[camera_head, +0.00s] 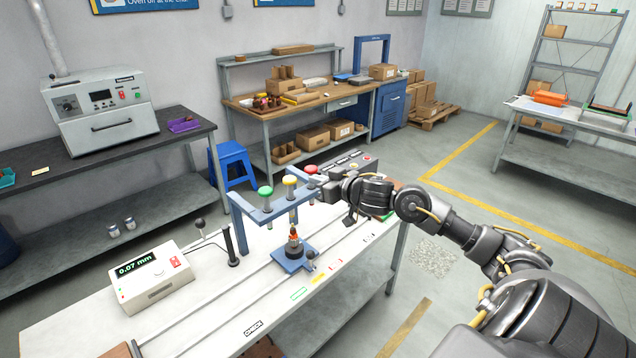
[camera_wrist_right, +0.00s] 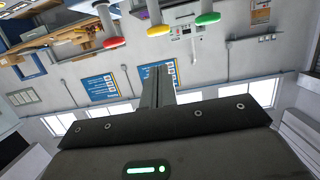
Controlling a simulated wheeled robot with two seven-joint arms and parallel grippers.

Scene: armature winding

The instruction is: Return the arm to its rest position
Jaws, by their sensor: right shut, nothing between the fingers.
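My right arm comes in from the right over the white workbench (camera_head: 215,320). My right gripper (camera_head: 350,219) is shut and empty, beside the blue press frame (camera_head: 240,212) at its right. In the right wrist view the closed fingers (camera_wrist_right: 158,85) show at the middle, with nothing between them. The frame carries a green knob (camera_head: 265,190), a yellow knob (camera_head: 290,180) and a red knob (camera_head: 311,169). A small copper-coloured armature (camera_head: 294,238) stands upright on a blue base (camera_head: 286,264) below the frame, apart from my gripper. My left gripper is not in view.
A gauge box (camera_head: 152,278) reading 0.07 mm stands at the bench's left. A control box (camera_head: 335,177) sits behind my right gripper. Rails run along the bench. The floor (camera_head: 425,205) to the right of the bench is clear.

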